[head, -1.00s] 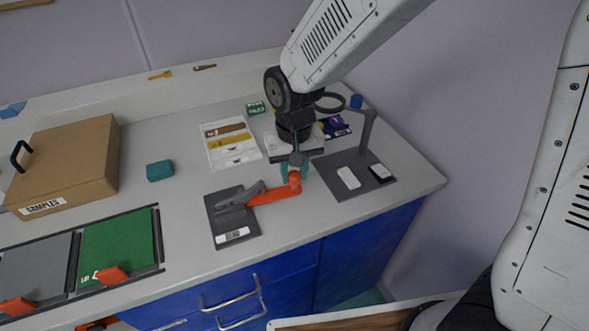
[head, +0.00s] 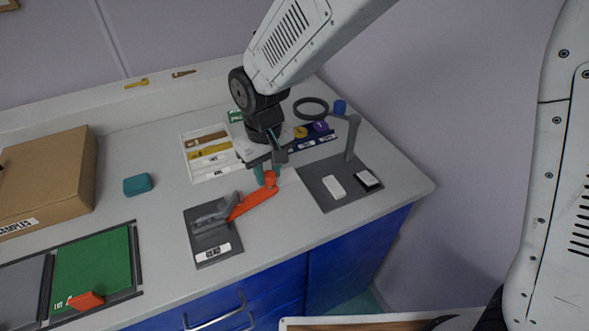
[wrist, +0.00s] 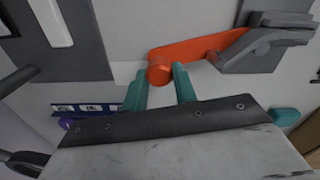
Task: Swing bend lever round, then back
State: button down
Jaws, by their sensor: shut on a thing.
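The bend lever (head: 251,201) is an orange arm with a round orange knob at its free end. It is joined to a grey bending fixture on a dark base plate (head: 222,243) with a white label. The lever points up and to the right from the fixture in the head view. My gripper (head: 267,177) has teal fingers and is shut on the knob. In the wrist view the lever (wrist: 196,48) runs right from the knob to the grey fixture (wrist: 262,45), and the two fingers of my gripper (wrist: 162,80) stand on either side of the knob.
Right of the lever is a dark plate (head: 318,199) with a white block, a small black-and-white box and a grey post (head: 352,140). Behind my gripper lies a white tray (head: 221,173) of samples. A teal block (head: 137,184) and a cardboard box (head: 50,175) stand left.

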jog(key=shift+w+a+n, duration=0.6)
jog(key=shift+w+n, duration=0.05)
jog(key=shift+n, duration=0.15)
jog(key=shift+w+a+n, duration=0.7)
jog(key=shift+a+n, duration=0.2)
jog(key=shift+n, duration=0.2)
jog(key=c, duration=1.1)
grip_release()
jog(key=shift+r, duration=0.1)
notch_tip(320, 180, up, 8)
jog(key=shift+f, duration=0.2)
